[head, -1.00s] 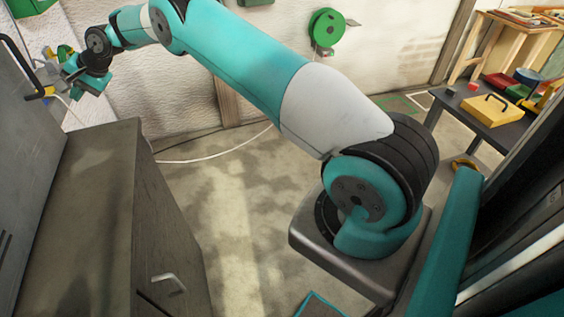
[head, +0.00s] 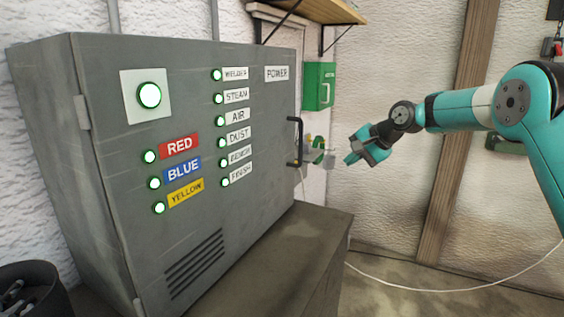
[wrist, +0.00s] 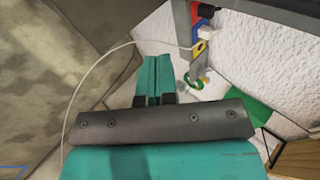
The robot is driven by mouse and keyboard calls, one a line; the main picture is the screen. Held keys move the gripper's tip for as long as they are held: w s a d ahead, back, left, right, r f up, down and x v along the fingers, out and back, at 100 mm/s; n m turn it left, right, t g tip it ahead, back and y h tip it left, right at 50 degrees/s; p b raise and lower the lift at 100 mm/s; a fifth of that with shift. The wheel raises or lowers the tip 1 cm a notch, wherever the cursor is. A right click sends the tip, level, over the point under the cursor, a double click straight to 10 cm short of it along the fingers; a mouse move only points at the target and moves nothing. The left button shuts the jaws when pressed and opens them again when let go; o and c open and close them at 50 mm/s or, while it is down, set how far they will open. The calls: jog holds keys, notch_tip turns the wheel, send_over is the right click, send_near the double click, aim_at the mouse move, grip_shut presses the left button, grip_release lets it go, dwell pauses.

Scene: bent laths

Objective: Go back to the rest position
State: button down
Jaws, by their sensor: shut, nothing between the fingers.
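My arm reaches in from the right in the head view, teal and grey. My gripper (head: 350,158) is in the air just right of the grey cabinet (head: 150,240), near its black side handle (head: 295,142), with a gap between them. In the wrist view my gripper (wrist: 153,62) shows its two teal fingers side by side, closed together and holding nothing.
The cabinet's front has several green-lit lamps and labels and stands on a dark bench (head: 318,235). A green box (head: 319,87) hangs on the wall behind. A white cable (head: 440,291) runs over the floor. A dark bin (head: 35,290) stands at bottom left.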

jog(key=s+a+r+n+g, duration=0.2)
jog(key=s+a+n, duration=0.25)
jog(key=s, duration=0.65)
jog(key=s+a+r+n+g, duration=0.1)
jog(key=s+a+r+n, duration=0.3)
jog(key=s, duration=0.7)
jog(key=s+f+n+g+h, duration=0.1)
jog(key=s+f+n, duration=0.2)
jog(key=s, duration=0.9)
jog(key=s+f+n+g+h, duration=0.1)
jog(key=s+f+n+g, duration=0.1)
jog(key=s, duration=1.1)
jog(key=shift+a+f+n, duration=0.3)
jog(key=shift+f+n, duration=0.35)
jog(key=shift+f, duration=0.25)
